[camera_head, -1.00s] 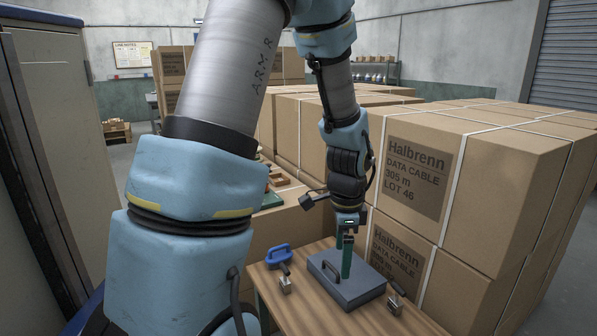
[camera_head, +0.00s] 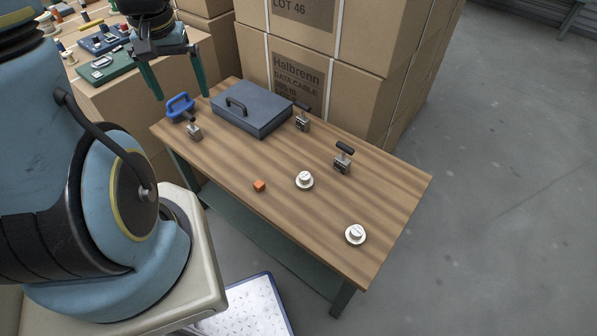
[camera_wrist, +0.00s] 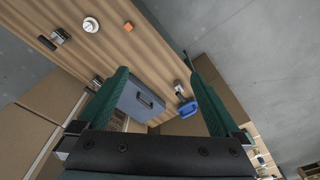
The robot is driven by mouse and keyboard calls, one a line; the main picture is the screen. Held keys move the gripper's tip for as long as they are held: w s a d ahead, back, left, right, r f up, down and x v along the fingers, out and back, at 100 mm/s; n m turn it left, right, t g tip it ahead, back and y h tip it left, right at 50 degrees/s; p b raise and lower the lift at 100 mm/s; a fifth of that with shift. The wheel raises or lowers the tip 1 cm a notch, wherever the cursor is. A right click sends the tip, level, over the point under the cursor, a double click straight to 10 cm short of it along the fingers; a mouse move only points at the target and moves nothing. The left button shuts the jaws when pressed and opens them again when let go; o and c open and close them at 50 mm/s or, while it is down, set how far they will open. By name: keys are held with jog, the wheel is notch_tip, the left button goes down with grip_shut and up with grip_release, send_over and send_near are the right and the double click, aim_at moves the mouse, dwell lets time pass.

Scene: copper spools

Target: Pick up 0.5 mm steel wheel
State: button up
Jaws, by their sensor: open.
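Two small pale, round, flanged wheels sit on the wooden table in the head view. One wheel (camera_head: 304,180) is near the middle and the other (camera_head: 356,234) is near the front right edge. Any size marking on them is too small to read, so I cannot tell which is 0.5 mm. One pale wheel (camera_wrist: 90,24) shows at the top left of the wrist view. My gripper (camera_head: 181,96) is open and empty, with green fingers, raised near the table's far left end, well away from both wheels. Its fingers (camera_wrist: 161,66) also show spread in the wrist view.
On the table (camera_head: 385,205) are a grey case (camera_head: 262,118), a blue handled object (camera_head: 180,106), an orange cube (camera_head: 259,186) and several black-handled metal blocks, one (camera_head: 343,160) behind the wheels. Stacked cartons (camera_head: 350,75) stand behind. Table around the wheels is mostly clear.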

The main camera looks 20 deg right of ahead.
jog(key=d+f+m+b, duration=0.5)
jog(key=d+f+b, duration=0.2)
jog(key=d+f, duration=0.9)
jog(key=m+g+b, duration=0.1)
jog(key=m+b, duration=0.2)
send_over(305, 175)
notch_tip(305, 175, down, 10)
notch_tip(305, 175, down, 5)
jog(key=shift+d+p, duration=0.1)
jog(key=shift+p, duration=0.2)
jog(key=shift+f+p, duration=0.65)
jog(key=shift+f, duration=2.15)
jog(key=c, duration=1.4)
